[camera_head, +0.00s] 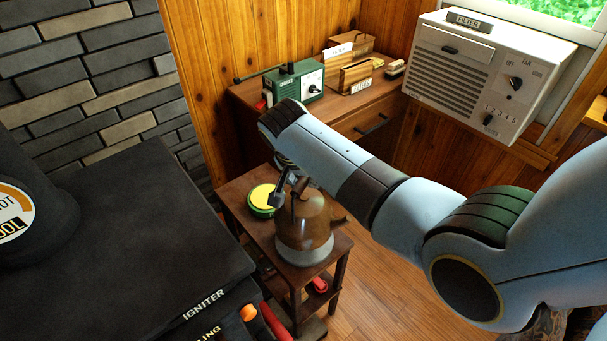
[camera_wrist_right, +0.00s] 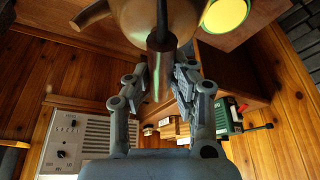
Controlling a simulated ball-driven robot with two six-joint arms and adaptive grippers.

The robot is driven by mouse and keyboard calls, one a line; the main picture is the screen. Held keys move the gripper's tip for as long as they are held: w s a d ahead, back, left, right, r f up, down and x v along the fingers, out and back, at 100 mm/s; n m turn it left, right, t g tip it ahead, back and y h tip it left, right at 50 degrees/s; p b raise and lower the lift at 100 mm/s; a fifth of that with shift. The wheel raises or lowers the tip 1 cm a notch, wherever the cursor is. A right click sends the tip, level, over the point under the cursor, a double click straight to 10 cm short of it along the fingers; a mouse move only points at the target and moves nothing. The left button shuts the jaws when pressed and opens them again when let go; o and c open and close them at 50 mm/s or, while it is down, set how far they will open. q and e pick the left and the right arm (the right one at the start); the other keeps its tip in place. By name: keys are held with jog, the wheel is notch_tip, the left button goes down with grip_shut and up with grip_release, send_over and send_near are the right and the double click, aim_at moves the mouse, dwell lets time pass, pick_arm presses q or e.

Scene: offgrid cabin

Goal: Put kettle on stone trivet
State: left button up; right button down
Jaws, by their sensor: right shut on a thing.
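A copper-brown kettle (camera_head: 302,218) with a pale grey band at its base is at the small wooden table (camera_head: 238,198). I cannot tell whether its base touches the top. My right gripper (camera_head: 291,188) is at the kettle's upper side. In the right wrist view the gripper (camera_wrist_right: 160,70) is shut on the kettle's dark brown handle, and the kettle body (camera_wrist_right: 128,12) fills the top. No separate stone trivet can be made out; I cannot tell whether the grey band is part of the kettle or a stone under it. My left gripper is out of view.
A yellow round tin (camera_head: 263,198) with a green rim sits close left of the kettle. The black stove (camera_head: 130,230) stands at the left. A drawer cabinet (camera_head: 345,115) with a green radio (camera_head: 295,83) is behind. A filter unit (camera_head: 480,70) hangs at the right.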

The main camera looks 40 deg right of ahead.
aim_at(303, 200)
jog(key=shift+w+f+b, duration=0.1)
jog(key=shift+f+b, duration=1.15)
jog(key=shift+f, duration=0.7)
jog(key=shift+p, duration=0.35)
dwell(0.5)
jog(key=shift+f, duration=0.6)
dwell(2.2)
jog(key=c, duration=1.1)
grip_release()
jog(key=shift+c, duration=0.2)
jog(key=shift+o, duration=0.8)
jog(key=shift+s+f, duration=0.15)
jog(key=shift+s, duration=0.05)
jog(key=o, duration=0.5)
